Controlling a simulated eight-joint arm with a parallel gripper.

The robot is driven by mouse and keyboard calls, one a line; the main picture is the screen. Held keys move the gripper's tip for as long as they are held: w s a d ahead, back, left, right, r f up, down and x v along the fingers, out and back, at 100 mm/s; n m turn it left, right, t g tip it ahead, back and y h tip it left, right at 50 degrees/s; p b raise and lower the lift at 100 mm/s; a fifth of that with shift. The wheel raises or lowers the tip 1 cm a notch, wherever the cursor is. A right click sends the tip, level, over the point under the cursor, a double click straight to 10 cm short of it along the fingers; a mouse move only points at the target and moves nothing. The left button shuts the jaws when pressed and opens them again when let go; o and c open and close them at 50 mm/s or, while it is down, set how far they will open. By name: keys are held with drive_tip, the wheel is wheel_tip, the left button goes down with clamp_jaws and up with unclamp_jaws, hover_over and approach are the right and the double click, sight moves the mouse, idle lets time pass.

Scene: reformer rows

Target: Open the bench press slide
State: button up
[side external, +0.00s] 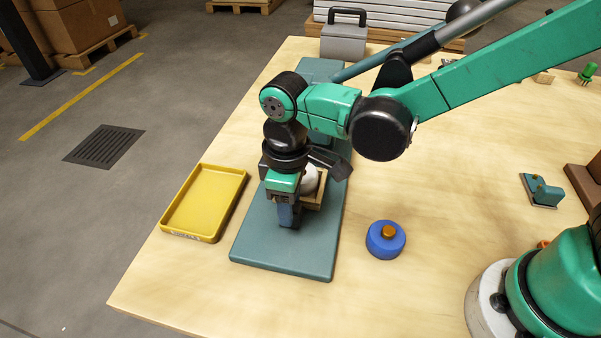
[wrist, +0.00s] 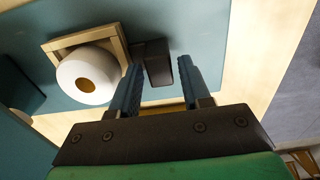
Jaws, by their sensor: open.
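The bench press has a teal base plate (side external: 285,250) on the wooden table. A light wooden slide (side external: 314,204) with a square frame sits on it, partly hidden behind my gripper in the side view. A white round piece with a tan centre (wrist: 89,76) lies in the slide's frame (wrist: 122,38). A dark block-like handle (wrist: 155,48) sticks out from the frame. My gripper (side external: 288,218) points down over the plate. In the wrist view its two blue fingers (wrist: 160,66) are open, one on each side of the handle, with gaps visible. Contact is not visible.
A yellow tray (side external: 205,202) lies left of the plate. A blue round object with an orange knob (side external: 386,240) stands to the right. A small green device (side external: 541,190) is farther right. A grey toolbox (side external: 344,40) stands at the back. Table in front is clear.

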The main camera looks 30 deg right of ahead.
drive_tip(key=shift+f, duration=0.85)
clamp_jaws()
idle(0.8)
